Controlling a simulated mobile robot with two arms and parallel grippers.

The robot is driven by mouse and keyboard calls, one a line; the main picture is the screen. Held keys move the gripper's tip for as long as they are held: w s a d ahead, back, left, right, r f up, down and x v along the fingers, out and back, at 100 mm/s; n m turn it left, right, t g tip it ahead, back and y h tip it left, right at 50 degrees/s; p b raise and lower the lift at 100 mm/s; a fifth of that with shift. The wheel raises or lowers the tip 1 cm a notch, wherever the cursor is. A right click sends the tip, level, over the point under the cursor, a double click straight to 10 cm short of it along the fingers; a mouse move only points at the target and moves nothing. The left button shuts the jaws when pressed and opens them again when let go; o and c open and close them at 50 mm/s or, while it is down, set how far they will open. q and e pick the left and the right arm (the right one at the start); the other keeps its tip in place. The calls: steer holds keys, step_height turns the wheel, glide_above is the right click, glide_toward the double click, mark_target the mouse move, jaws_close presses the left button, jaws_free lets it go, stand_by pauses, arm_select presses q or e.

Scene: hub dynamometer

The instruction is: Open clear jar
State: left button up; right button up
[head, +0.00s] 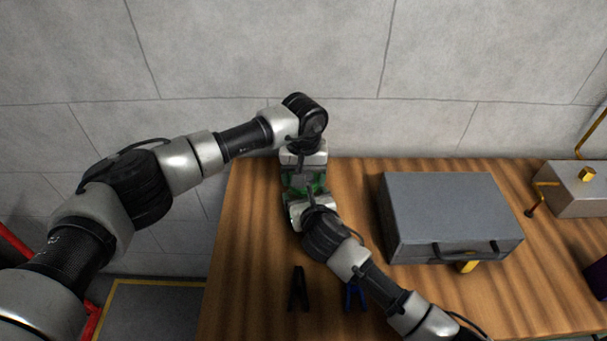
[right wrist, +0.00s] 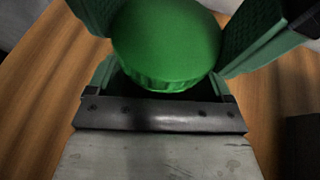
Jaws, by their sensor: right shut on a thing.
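The jar shows mainly as its round green lid (right wrist: 166,42), with a ridged rim, in the right wrist view. Its clear body is hidden below the lid. In the head view only green patches of the jar (head: 319,186) show between my two grippers. My right gripper (head: 304,194) comes from the front and is shut with its fingers on either side of the jar; it also shows in the right wrist view (right wrist: 170,45). My left gripper (head: 304,176) points down from above, close over the jar; its fingertips are hidden, so I cannot tell its opening.
A grey case (head: 450,212) with a dark handle lies on the wooden table (head: 255,255) to the right. A black clamp (head: 298,288) and a blue clamp (head: 355,296) lie in front. A metal box (head: 582,195) stands farther right. The table's left part is clear.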

arm_select(q)
steer(key=n, duration=0.6)
steer(key=shift+n, duration=0.4)
steer(key=o, duration=1)
step_height(320, 180, up, 4)
steer(key=shift+r, duration=0.2)
step_height(320, 180, up, 4)
steer(key=shift+f+m, duration=0.25)
steer(key=shift+m, duration=0.85)
steer(key=shift+c, duration=0.3)
steer(key=shift+f, duration=3.95)
steer(key=shift+c, duration=0.3)
